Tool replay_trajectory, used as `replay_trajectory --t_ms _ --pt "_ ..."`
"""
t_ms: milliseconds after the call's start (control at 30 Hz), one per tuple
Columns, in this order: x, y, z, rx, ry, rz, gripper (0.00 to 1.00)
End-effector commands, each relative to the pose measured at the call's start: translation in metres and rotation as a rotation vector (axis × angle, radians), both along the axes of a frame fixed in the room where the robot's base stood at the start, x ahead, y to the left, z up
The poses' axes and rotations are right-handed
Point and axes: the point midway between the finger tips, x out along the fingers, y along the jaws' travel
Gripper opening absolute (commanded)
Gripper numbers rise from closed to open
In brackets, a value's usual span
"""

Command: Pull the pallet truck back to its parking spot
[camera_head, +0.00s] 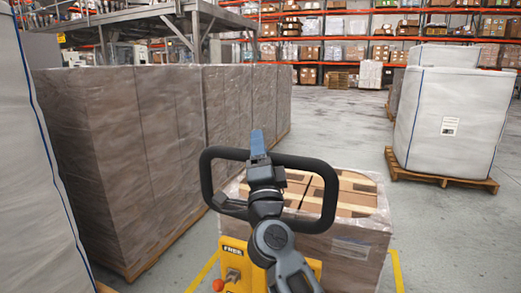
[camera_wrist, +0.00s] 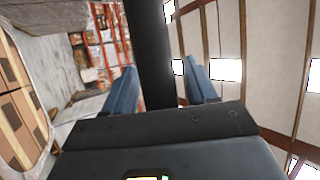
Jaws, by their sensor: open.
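The pallet truck (camera_head: 236,262) is yellow and stands low in the middle of the head view, partly hidden by my arm. Its black loop handle (camera_head: 330,195) rises towards me. A wrapped load of cardboard boxes (camera_head: 350,235) sits just beyond the truck's yellow body; the forks are hidden. My gripper (camera_head: 257,143) is at the handle's top bar. In the wrist view the dark bar (camera_wrist: 148,40) passes between the two blue fingers of my gripper (camera_wrist: 162,68). The fingers stand apart, one on each side of the bar, and are not closed on it.
Tall wrapped stacks (camera_head: 150,130) line the left, with a white wrapped block (camera_head: 25,150) close at the near left. White wrapped pallet loads (camera_head: 447,120) stand at right. Yellow floor lines (camera_head: 398,272) flank the truck. Open floor (camera_head: 340,115) lies beyond, before the racks (camera_head: 390,30).

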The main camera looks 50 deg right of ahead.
Motion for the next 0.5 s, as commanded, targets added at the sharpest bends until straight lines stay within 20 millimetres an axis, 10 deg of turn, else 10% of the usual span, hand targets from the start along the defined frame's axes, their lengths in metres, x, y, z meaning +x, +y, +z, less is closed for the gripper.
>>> replay_trajectory --t_ms 500 --pt "-0.0002 0.0002 -0.0002 0.000 0.000 0.000 0.21"
